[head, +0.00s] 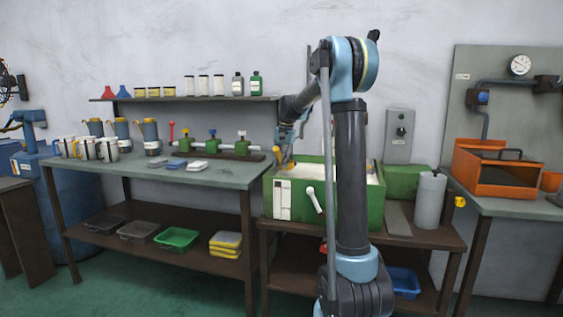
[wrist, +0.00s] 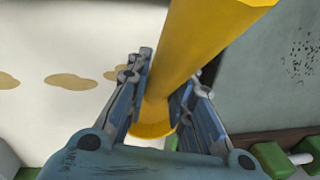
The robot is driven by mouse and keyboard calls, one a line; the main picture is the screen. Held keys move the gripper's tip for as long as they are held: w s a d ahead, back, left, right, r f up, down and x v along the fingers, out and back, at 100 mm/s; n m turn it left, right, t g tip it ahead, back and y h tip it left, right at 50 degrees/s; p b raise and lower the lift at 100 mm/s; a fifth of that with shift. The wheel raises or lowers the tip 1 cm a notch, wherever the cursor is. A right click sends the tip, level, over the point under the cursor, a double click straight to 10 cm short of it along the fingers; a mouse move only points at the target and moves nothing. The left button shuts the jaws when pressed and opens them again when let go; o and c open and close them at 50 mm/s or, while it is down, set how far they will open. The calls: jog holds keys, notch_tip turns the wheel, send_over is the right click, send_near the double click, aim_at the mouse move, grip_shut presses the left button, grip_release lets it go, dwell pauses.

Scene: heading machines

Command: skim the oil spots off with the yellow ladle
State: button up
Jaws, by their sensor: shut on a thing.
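In the wrist view my gripper (wrist: 163,95) is shut on the thick yellow handle of the yellow ladle (wrist: 200,45). The handle runs from the upper right down between the fingers; the bowl cannot be made out. Tan oil spots (wrist: 75,81) lie on the pale liquid surface to the left, one partly behind a finger. In the head view my gripper (head: 287,148) is over the left end of the green tank (head: 375,205), with a bit of yellow by it. My arm hides much of the tank and its pale liquid.
Left of the tank is a bench (head: 215,176) with mugs, green valves and small trays. A grey cylinder (head: 430,200) stands right of the tank. An orange tray (head: 495,175) sits on the right bench. A wall shelf (head: 195,98) holds bottles.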

jog(key=shift+f, duration=2.4)
jog(key=shift+s+d, duration=2)
jog(key=shift+d, duration=4.1)
jog(key=shift+s+d, duration=2)
jog(key=shift+d, duration=4.1)
notch_tip(320, 180, up, 12)
jog(key=shift+a, duration=0.1)
